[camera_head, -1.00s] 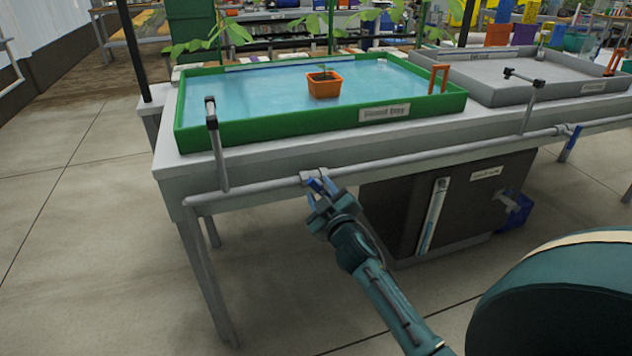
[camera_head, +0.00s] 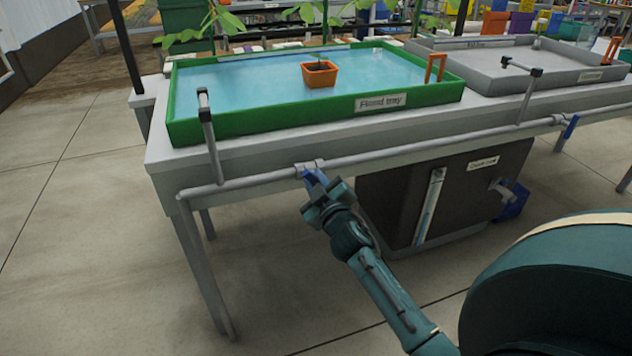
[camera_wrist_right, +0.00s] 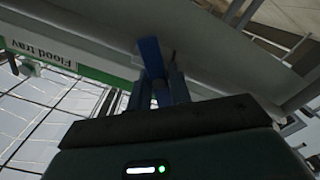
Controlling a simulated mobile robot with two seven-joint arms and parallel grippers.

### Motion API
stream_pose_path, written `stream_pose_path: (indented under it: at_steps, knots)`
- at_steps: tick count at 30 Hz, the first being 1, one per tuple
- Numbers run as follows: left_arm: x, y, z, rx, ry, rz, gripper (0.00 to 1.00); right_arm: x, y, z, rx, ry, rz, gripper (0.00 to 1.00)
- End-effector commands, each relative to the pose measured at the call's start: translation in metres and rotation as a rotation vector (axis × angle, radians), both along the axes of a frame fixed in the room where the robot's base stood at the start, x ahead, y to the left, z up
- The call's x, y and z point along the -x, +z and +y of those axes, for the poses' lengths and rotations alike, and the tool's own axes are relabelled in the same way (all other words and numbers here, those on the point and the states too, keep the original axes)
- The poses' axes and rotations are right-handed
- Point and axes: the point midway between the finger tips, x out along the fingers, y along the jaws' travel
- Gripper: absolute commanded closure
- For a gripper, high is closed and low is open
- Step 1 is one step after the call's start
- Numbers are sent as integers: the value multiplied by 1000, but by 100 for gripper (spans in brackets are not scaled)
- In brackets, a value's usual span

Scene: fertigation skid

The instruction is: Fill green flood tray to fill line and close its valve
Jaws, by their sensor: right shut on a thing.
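The green flood tray (camera_head: 250,124) stands on the grey bench, labelled "Flood tray", with blue water (camera_head: 240,90) across its floor. I cannot read a fill line against the water. A grey spout (camera_head: 207,118) rises from the supply pipe (camera_head: 245,182) at the tray's front left. The blue valve handle (camera_head: 310,178) is on this pipe below the tray. My right gripper (camera_head: 318,188) is shut on the handle, which also shows between the fingers in the right wrist view (camera_wrist_right: 151,56). The fingers partly hide it, so its angle is unclear. My left gripper is not in view.
An orange pot (camera_head: 320,75) with a seedling stands in the water. A grey tray (camera_head: 505,88) is to the right, with another blue valve handle (camera_head: 571,126) below. A dark tank (camera_head: 400,205) with a level tube (camera_head: 430,205) is under the bench. Floor at left is clear.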

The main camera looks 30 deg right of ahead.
Motion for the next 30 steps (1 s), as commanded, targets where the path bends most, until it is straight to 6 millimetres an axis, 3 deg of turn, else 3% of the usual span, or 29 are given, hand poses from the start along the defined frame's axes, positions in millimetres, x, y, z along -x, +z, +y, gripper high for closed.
stream_pose_path:
  at_steps: [8, 17, 30]
  knots:
    - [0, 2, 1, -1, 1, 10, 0, 0, 1, 0, -55, 1, -14, 100]
    - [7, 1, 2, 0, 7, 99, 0, 0, 3, -1, -250, -1, -61, 100]
    - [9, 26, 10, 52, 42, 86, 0, 0, 4, -2, -548, 0, -133, 100]
